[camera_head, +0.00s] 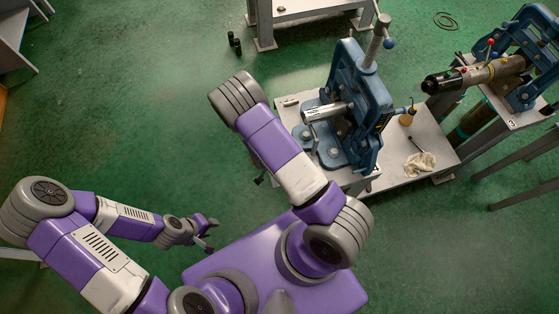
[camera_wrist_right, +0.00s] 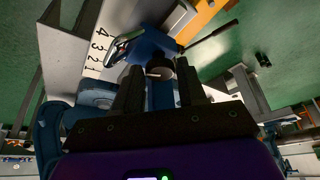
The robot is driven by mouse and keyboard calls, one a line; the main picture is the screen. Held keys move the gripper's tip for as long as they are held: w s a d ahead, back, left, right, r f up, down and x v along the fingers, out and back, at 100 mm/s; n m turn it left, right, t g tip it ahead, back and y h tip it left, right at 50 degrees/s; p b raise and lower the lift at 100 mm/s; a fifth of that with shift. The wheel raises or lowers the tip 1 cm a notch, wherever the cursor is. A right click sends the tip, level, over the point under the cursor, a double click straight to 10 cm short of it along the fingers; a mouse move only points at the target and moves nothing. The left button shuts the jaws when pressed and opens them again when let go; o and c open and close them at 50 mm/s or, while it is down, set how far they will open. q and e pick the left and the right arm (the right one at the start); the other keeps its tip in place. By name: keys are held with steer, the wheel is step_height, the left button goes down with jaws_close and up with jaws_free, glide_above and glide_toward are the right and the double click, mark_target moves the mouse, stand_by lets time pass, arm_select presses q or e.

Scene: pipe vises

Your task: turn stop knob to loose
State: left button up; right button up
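The blue pipe vise (camera_head: 350,100) stands on a light worktable, with a silver pipe (camera_head: 328,111) lying in it. In the right wrist view, a small round dark knob (camera_wrist_right: 160,74) with a pale mark shows against blue metal, and I take it for the stop knob. My right gripper (camera_wrist_right: 158,75) has its two dark fingers apart, one on each side of the knob. Whether they touch it I cannot tell. In the head view my right arm hides the knob and most of that gripper. My left gripper (camera_head: 209,232) is open and empty, low at left, away from the vise.
The worktable (camera_head: 435,140) also bears a crumpled cloth (camera_head: 420,165) and an amber oil can (camera_head: 407,118). A second blue vise (camera_head: 530,50) with a pipe stands at right. Printed numbers (camera_wrist_right: 95,48) show beside the knob. The green floor at left is mostly free.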

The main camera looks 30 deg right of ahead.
steer(key=o, duration=0.3)
steer(key=shift+r, duration=0.1)
steer(key=v, duration=0.7)
steer(key=shift+r+p, duration=0.15)
steer(key=shift+p, duration=0.15)
steer(key=shift+a, duration=0.15)
